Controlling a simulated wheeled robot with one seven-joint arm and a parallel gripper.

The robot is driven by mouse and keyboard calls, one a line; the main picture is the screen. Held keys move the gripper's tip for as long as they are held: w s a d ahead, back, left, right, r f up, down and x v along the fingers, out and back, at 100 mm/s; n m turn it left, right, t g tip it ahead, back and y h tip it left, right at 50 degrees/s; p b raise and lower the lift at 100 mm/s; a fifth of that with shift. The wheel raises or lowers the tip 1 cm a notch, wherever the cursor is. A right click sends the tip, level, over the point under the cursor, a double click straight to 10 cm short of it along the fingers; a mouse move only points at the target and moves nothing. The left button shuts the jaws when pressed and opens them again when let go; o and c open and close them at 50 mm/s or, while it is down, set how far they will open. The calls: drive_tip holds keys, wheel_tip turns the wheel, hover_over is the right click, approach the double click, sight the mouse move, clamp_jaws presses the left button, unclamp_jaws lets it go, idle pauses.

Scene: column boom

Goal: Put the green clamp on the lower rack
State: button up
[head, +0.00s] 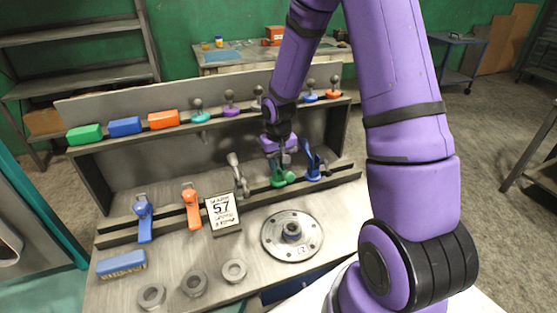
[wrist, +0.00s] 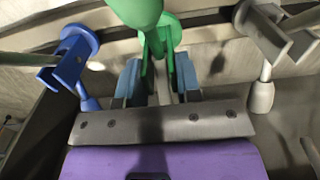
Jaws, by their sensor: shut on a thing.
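The green clamp (head: 279,175) is at the lower rack (head: 256,187), between a grey clamp (head: 238,178) on its left and a blue clamp (head: 314,163) on its right. My gripper (head: 281,155) is above the green clamp and shut on it. In the wrist view the green clamp (wrist: 150,42) is held between the two blue-grey fingers of my gripper (wrist: 159,80). The blue clamp (wrist: 72,60) shows to its left and the grey clamp (wrist: 268,42) to its right. I cannot tell whether the green clamp touches the rack rail.
Another blue clamp (head: 144,217) and an orange clamp (head: 191,206) are farther left on the lower rack. Coloured blocks (head: 125,127) and several knobbed pieces line the upper shelf close above.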

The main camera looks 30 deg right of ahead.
drive_tip(key=shift+f, duration=0.85)
drive_tip(key=o, duration=0.6)
drive_tip(key=shift+o, duration=0.2)
drive_tip(key=shift+r, duration=3.8)
